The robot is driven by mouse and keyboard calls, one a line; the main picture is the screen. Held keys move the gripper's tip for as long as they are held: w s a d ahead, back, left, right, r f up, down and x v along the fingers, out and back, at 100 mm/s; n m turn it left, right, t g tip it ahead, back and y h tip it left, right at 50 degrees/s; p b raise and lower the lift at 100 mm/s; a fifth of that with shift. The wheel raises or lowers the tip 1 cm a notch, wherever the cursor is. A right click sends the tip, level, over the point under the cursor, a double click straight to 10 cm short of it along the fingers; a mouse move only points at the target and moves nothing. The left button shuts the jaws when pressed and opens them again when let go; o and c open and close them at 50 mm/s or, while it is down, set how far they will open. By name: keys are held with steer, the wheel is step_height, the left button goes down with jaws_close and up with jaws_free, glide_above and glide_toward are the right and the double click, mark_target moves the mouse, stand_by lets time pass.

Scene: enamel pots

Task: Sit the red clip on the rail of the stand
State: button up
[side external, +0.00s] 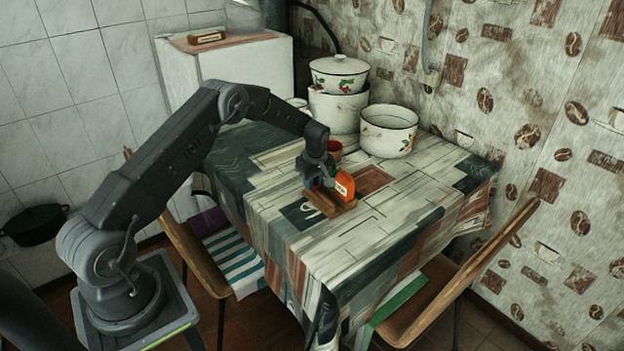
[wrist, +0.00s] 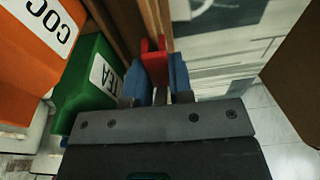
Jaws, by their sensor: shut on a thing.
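In the wrist view the red clip (wrist: 154,60) is held between the blue fingertips of my gripper (wrist: 157,78), which is shut on it. The clip is right beside the wooden rail of the stand (wrist: 126,30); I cannot tell whether it touches or sits on it. In the side external view my gripper (side external: 321,182) points down over the wooden stand (side external: 335,208) on the table. I cannot make out the clip there. A green tin marked TEA (wrist: 88,80) and an orange tin (wrist: 40,45) stand left of the fingers in the wrist view.
The orange tin (side external: 345,186) also shows in the side view, close to my gripper. White enamel pots (side external: 388,133) stand at the table's back. The table's front and right (side external: 400,205) are clear.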

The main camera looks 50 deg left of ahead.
steer(key=shift+f, duration=0.5)
steer(key=o, duration=0.9)
steer(key=shift+r, duration=0.1)
steer(key=s+d+r+m+t, duration=0.1)
steer(key=s+d+r, duration=0.15)
steer(key=r, duration=0.55)
steer(key=s+d+r+m, duration=0.15)
steer(key=d+r, duration=0.25)
steer(key=r, duration=0.5)
steer(key=s+d+r+m+t, duration=0.1)
steer(key=s+d+r+m, duration=0.15)
steer(key=r, duration=0.55)
steer(key=s+d+r+m+t+h, duration=0.1)
steer(key=s+d+r+m, duration=0.35)
steer(key=s, duration=0.35)
steer(key=s+d+r+m+t, duration=0.1)
steer(key=s+d+r+m, duration=0.25)
steer(key=s+d, duration=0.4)
steer(key=s+d+f+m+t, duration=0.1)
steer(key=s+m, duration=0.3)
steer(key=s, duration=0.8)
steer(key=shift+s+d+f+t+h, duration=0.15)
steer(key=shift+d+f+t+h, duration=0.15)
steer(key=shift+d+f+h, duration=0.15)
